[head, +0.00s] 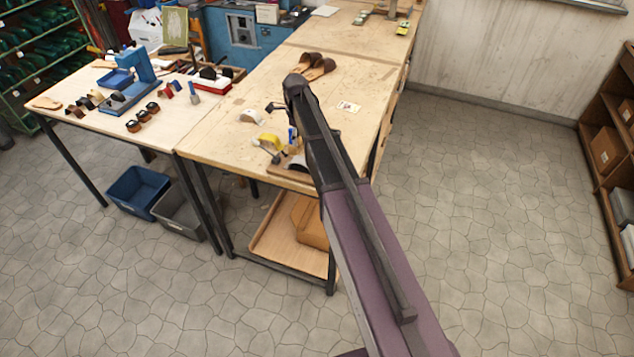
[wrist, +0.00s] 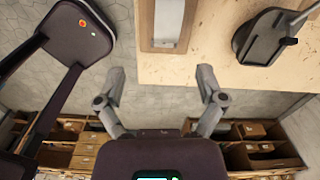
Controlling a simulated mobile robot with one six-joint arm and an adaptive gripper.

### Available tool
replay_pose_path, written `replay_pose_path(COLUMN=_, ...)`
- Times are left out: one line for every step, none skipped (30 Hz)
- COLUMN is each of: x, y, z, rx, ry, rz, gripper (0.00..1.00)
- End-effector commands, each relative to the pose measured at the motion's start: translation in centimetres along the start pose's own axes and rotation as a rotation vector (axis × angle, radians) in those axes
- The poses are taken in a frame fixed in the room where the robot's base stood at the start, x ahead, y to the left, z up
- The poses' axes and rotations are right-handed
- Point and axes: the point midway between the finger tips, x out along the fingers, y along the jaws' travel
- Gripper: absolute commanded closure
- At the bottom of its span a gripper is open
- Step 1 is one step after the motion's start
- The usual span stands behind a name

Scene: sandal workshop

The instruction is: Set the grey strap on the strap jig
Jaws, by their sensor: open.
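A pale grey curved band (head: 252,116), which looks like the grey strap, lies on the near bench left of my arm. A wooden board with a pale grey rounded piece (head: 297,161) on it sits at the bench's front edge, partly behind my arm; it looks like the strap jig. In the wrist view a wooden board (wrist: 146,25) with a light grey strip shows beyond my fingertips. My gripper (wrist: 161,84) is open, its fingers wide apart with nothing between them. In the head view my arm hides most of it.
A yellow curved piece (head: 269,140) lies between the grey band and the board. Brown sandals (head: 313,66) and a small card (head: 348,106) lie farther back. A dark object (wrist: 265,38) stands right of the board.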

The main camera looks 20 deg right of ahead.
Motion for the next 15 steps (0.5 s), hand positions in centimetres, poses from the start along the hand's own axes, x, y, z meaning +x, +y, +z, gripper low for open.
replay_pose_path(x=0.0, y=1.0, z=-0.6, rx=-0.046, ry=0.0, rz=0.0, gripper=0.11)
replay_pose_path(x=0.0, y=1.4, z=-0.8, rx=-0.079, ry=0.0, rz=0.0, gripper=0.11)
replay_pose_path(x=0.0, y=2.0, z=-1.2, rx=-0.129, ry=0.0, rz=0.0, gripper=0.11)
replay_pose_path(x=0.0, y=2.5, z=-1.4, rx=-0.169, ry=0.0, rz=0.0, gripper=0.11)
replay_pose_path(x=0.0, y=3.0, z=-1.8, rx=-0.21, ry=0.0, rz=0.0, gripper=0.11)
replay_pose_path(x=0.0, y=3.7, z=-2.1, rx=-0.268, ry=0.0, rz=0.0, gripper=0.11)
replay_pose_path(x=0.0, y=4.2, z=-2.5, rx=-0.313, ry=0.0, rz=0.0, gripper=0.11)
replay_pose_path(x=0.0, y=4.8, z=-2.8, rx=-0.359, ry=0.0, rz=0.0, gripper=0.11)
replay_pose_path(x=0.0, y=5.5, z=-3.2, rx=-0.42, ry=0.0, rz=0.0, gripper=0.11)
replay_pose_path(x=0.0, y=6.0, z=-3.5, rx=-0.465, ry=0.0, rz=0.0, gripper=0.11)
replay_pose_path(x=0.0, y=6.6, z=-3.8, rx=-0.512, ry=0.0, rz=0.0, gripper=0.11)
replay_pose_path(x=0.0, y=7.3, z=-4.2, rx=-0.574, ry=0.0, rz=0.0, gripper=0.11)
replay_pose_path(x=0.0, y=7.8, z=-4.5, rx=-0.619, ry=0.0, rz=0.0, gripper=0.11)
replay_pose_path(x=0.0, y=8.3, z=-4.8, rx=-0.666, ry=0.001, rz=0.0, gripper=0.11)
replay_pose_path(x=0.0, y=9.0, z=-5.2, rx=-0.727, ry=0.001, rz=0.0, gripper=0.11)
